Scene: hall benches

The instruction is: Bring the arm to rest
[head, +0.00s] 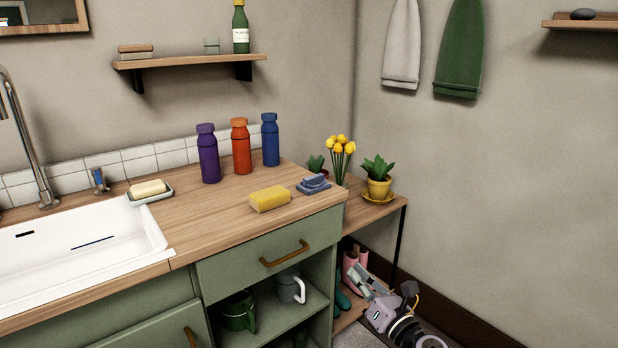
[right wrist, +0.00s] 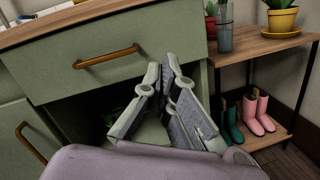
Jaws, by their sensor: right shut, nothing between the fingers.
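My right gripper (head: 366,281) is low at the lower right of the head view, in front of the small side table and below the counter top. In the right wrist view the right gripper (right wrist: 168,66) has its fingertips together with nothing between them. It points toward the green cabinet (right wrist: 125,60) and its open shelf space. I cannot tell the exact gap to the cabinet front. My left gripper is not in view.
The wooden counter (head: 215,222) holds three bottles, a yellow sponge (head: 270,199) and a blue item (head: 314,184). A white sink (head: 110,235) is at left. The side table (head: 378,211) bears plants; boots (right wrist: 258,112) stand on its lower shelf.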

